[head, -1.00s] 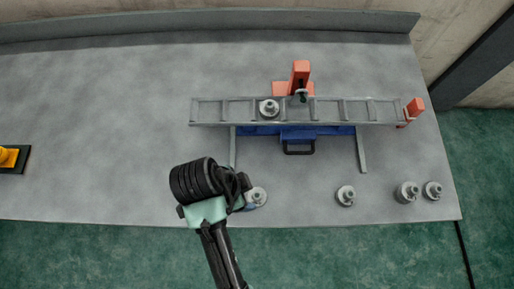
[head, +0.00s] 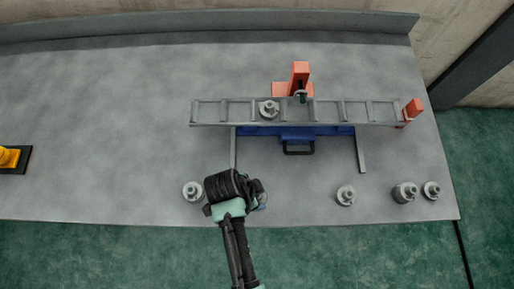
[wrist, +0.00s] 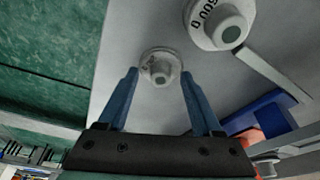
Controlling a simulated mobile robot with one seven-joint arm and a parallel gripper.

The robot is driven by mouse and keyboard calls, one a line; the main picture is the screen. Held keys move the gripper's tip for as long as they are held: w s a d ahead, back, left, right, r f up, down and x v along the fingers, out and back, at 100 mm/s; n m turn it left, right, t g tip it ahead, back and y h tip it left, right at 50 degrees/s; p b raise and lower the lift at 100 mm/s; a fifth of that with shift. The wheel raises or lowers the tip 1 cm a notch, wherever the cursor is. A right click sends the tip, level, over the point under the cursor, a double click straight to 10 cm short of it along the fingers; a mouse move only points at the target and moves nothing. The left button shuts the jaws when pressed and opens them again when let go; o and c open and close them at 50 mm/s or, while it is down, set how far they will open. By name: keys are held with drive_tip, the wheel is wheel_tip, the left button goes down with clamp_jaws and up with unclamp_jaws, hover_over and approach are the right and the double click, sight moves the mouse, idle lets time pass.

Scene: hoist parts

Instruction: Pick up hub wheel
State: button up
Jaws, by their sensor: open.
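In the wrist view a pale grey round part (wrist: 160,67) with a flanged rim and raised hub shows between my fingertips, apart from both. A larger-looking grey part with printed digits (wrist: 220,22) lies nearer the top edge. I cannot tell which is the hub wheel. My gripper (wrist: 160,74) is open and empty, with blue fingers on either side. In the head view my gripper (head: 262,204) is over the table's front edge, and my wrist hides what is below it. Similar grey parts stand at the left (head: 193,190) and right (head: 345,195) of it.
Two more grey parts (head: 405,192) (head: 432,190) stand at the front right. A grey ladder-like frame (head: 320,110) crosses the back over a blue base (head: 297,134), with a round part (head: 269,108) on it and orange blocks (head: 299,76).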

clamp_jaws()
drive_tip(key=shift+r, duration=0.1)
idle(0.4)
